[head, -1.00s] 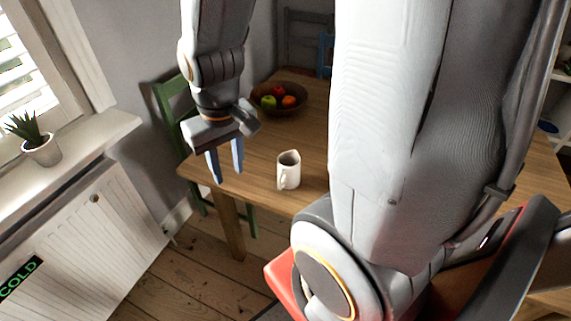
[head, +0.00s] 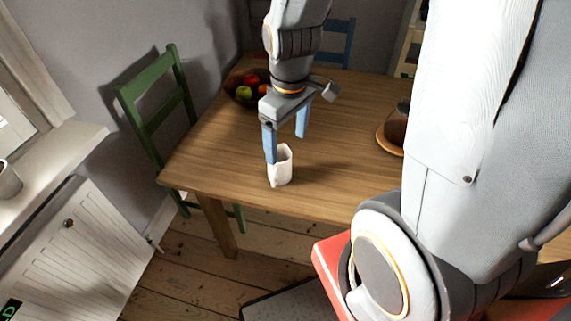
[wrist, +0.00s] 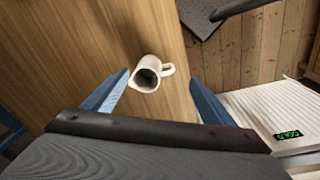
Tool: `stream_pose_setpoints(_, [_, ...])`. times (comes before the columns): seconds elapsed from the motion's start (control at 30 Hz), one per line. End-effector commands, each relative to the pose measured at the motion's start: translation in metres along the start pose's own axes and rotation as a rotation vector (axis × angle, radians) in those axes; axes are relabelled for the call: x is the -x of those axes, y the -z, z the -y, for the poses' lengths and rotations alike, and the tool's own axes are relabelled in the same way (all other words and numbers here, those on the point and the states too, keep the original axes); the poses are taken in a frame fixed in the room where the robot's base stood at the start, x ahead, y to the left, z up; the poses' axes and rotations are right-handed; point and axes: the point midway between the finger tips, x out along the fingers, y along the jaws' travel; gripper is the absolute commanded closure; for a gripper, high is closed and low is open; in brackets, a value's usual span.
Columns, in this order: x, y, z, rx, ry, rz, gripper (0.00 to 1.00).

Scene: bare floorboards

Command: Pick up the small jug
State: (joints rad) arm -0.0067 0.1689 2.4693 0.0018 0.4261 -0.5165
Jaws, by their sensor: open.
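In the head view one finger overlaps the jug's upper left, and the other is up and to the right. My gripper also shows in the wrist view (wrist: 158,84). I cannot tell whether a finger touches the jug.
A dark bowl of fruit (head: 236,95) stands at the table's back left. A brown object on a round wooden base (head: 388,143) is to the right. A green chair (head: 155,105) stands left of the table. The tabletop around the jug is clear.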

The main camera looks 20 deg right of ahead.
Motion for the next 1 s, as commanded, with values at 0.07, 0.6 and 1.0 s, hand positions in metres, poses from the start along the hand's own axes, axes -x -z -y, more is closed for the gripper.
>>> stream_pose_setpoints(0.07, [-0.013,0.009,-0.005,0.196,0.011,0.016,0.22])
stream_pose_setpoints(0.6, [-0.077,0.046,-0.028,1.16,0.072,0.038,0.22])
stream_pose_setpoints(1.0, [-0.106,0.044,-0.027,1.188,0.076,0.039,0.22])
